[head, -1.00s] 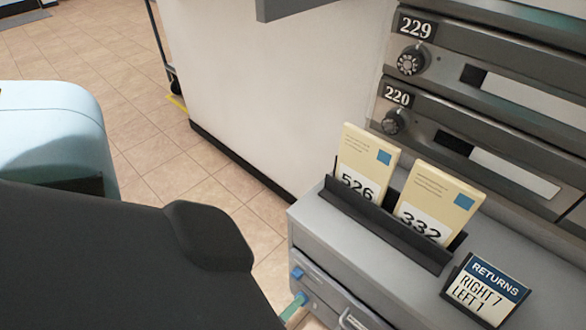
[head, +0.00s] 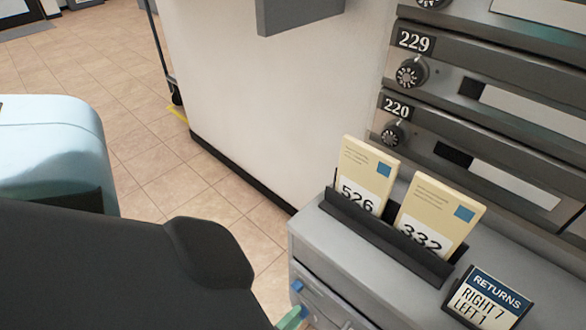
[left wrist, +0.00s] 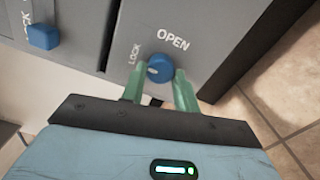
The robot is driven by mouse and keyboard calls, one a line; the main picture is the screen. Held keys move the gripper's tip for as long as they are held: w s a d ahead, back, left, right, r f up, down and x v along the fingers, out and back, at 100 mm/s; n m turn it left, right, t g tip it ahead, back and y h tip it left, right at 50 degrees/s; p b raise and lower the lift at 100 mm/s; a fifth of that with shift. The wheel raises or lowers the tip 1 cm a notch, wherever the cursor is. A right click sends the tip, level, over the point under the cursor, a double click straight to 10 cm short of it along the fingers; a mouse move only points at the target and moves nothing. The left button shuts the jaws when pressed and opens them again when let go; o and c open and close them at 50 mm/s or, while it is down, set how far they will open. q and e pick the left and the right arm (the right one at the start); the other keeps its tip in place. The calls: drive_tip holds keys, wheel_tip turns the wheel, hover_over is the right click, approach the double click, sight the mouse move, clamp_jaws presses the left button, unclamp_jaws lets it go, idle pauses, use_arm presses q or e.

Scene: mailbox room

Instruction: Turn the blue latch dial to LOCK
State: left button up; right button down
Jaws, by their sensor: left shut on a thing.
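The blue latch dial (left wrist: 158,66) sits on a grey panel in the left wrist view, between the printed words LOCK on its left and OPEN above right. A pale mark shows on its lower left side; I cannot tell surely where the dial points. My left gripper (left wrist: 157,88) has its green fingers on either side of the dial, shut on it. The rest is hidden behind my dark arm. My right gripper is in neither view.
A second blue knob (left wrist: 43,37) with a LOCK label is on the neighbouring panel. A grey cabinet (head: 310,245) bears a black holder with envelopes 526 (head: 365,178) and 332 (head: 437,215), and a RETURNS sign (head: 485,298). Numbered mailboxes (head: 450,90) stand at right.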

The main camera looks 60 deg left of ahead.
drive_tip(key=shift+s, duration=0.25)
use_arm(q)
drive_tip(key=o, duration=1)
drive_tip(key=shift+c, duration=0.2)
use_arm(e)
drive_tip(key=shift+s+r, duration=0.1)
use_arm(q)
drive_tip(key=p+v, duration=0.1)
drive_tip(key=v, duration=0.6)
drive_tip(key=shift+s+p, duration=0.35)
drive_tip(key=shift+s, duration=0.05)
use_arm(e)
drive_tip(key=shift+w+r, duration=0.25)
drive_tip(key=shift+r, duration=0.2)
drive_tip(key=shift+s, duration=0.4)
use_arm(q)
drive_tip(key=shift+d, duration=0.1)
